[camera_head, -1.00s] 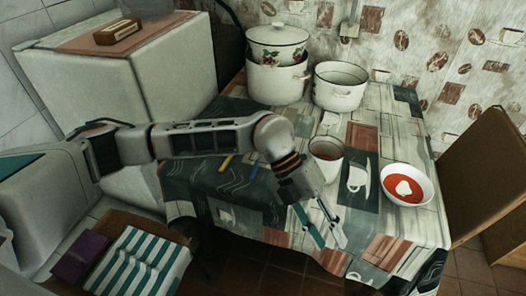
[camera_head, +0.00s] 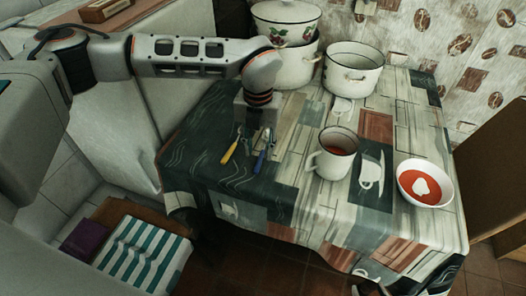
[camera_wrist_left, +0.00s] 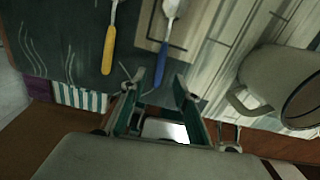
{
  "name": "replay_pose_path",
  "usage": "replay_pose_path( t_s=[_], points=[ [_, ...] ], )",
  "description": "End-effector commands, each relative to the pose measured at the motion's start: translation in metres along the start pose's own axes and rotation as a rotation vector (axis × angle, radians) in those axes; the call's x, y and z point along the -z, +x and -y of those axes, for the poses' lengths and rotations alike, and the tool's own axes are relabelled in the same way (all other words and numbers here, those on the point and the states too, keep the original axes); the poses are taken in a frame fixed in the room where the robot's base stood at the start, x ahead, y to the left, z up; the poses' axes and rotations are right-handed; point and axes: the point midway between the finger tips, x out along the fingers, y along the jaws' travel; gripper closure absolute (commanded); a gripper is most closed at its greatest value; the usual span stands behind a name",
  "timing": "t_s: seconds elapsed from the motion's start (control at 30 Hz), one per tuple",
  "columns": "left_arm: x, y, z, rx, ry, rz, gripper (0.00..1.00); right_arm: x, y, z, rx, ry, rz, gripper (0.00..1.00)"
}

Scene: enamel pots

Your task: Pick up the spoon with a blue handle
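The spoon with a blue handle (camera_head: 262,156) lies on the patterned tablecloth. In the left wrist view its blue handle (camera_wrist_left: 161,62) points toward my gripper, and its pale metal part extends away. A spoon or similar utensil with a yellow handle (camera_head: 231,151) lies just to its left; it also shows in the left wrist view (camera_wrist_left: 109,48). My left gripper (camera_wrist_left: 153,88) is open and empty, with the blue handle's end appearing between its fingertips. In the head view my left wrist is just behind the utensils, and the fingers are mostly hidden. My right gripper is not in view.
A white mug (camera_head: 331,160) with red contents stands right of the spoons. A bowl (camera_head: 425,198) with red contents is further right. White enamel pots (camera_head: 351,75) stand at the back. The table's front left edge is near the spoons.

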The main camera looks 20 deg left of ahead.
Motion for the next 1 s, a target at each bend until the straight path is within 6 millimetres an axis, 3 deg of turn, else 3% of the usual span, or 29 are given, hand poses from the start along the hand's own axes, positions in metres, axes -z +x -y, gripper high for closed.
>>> replay_pose_path(
  t_s=[0.13,0.27,0.47,0.6,1.0],
  points=[
    [0.004,0.026,-0.002,-0.001,-0.001,-0.006,0.69,-0.006,0.002,0.0,0.0,-0.004,0.007,0.6],
    [0.003,0.038,-0.001,0.0,0.0,-0.004,0.69,-0.005,0.003,-0.001,-0.003,-0.007,0.005,0.6],
    [0.003,0.038,-0.001,0.0,0.001,-0.001,0.69,0.002,0.005,-0.004,-0.007,-0.01,-0.007,0.6],
    [0.003,0.038,-0.001,0.0,0.001,-0.001,1.0,0.002,0.005,-0.004,-0.007,-0.01,-0.007,0.6],
    [0.003,0.036,-0.001,0.001,0.0,-0.001,1.0,0.0,0.004,-0.003,-0.005,-0.008,-0.004,0.6]
  ],
)
